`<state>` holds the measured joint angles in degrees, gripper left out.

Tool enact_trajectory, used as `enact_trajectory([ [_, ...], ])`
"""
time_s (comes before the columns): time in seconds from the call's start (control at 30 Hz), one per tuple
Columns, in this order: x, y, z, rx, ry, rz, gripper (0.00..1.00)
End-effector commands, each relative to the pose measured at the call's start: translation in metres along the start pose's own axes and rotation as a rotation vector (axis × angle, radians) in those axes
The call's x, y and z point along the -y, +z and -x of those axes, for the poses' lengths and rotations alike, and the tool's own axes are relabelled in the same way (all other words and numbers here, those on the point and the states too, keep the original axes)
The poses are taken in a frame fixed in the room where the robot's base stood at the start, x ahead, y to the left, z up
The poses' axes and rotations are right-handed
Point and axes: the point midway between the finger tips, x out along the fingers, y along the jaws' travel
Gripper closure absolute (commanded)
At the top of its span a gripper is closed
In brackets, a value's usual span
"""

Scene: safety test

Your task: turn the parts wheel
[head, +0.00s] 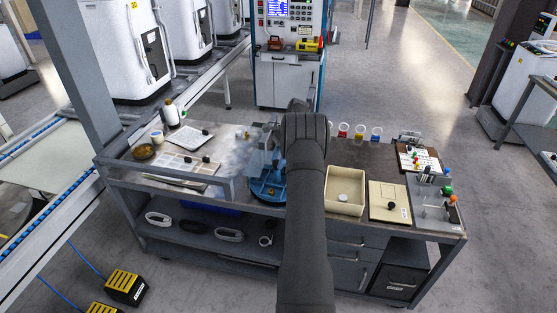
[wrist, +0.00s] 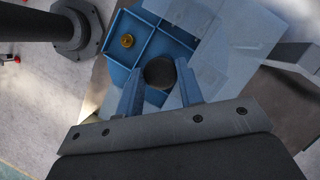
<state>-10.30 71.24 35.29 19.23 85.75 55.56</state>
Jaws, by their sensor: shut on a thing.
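The parts wheel (wrist: 118,22) shows in the wrist view as a blue tray with divided compartments, partly under clear cover panels. A small brass part (wrist: 127,41) lies in one open compartment. A dark round knob (wrist: 159,71) stands near the wheel's middle. My gripper (wrist: 158,78) has its two blue fingers on either side of this knob and is shut on it. In the head view the wheel's blue base (head: 267,190) stands on the bench, left of my arm. My arm hides part of the wheel and most of my gripper there.
Right of my arm on the bench (head: 384,153) are a cream open box (head: 345,190), a cream panel with a black knob (head: 389,202) and a grey control board (head: 432,205). Coloured ring stands line the back edge.

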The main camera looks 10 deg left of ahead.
Motion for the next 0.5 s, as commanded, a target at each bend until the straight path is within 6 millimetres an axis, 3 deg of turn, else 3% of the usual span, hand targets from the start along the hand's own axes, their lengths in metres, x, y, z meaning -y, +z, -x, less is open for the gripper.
enact_trajectory([
  [0.5, 0.0002, -0.0009, 0.0004, -0.002, 0.025, 0.060, 1.00],
])
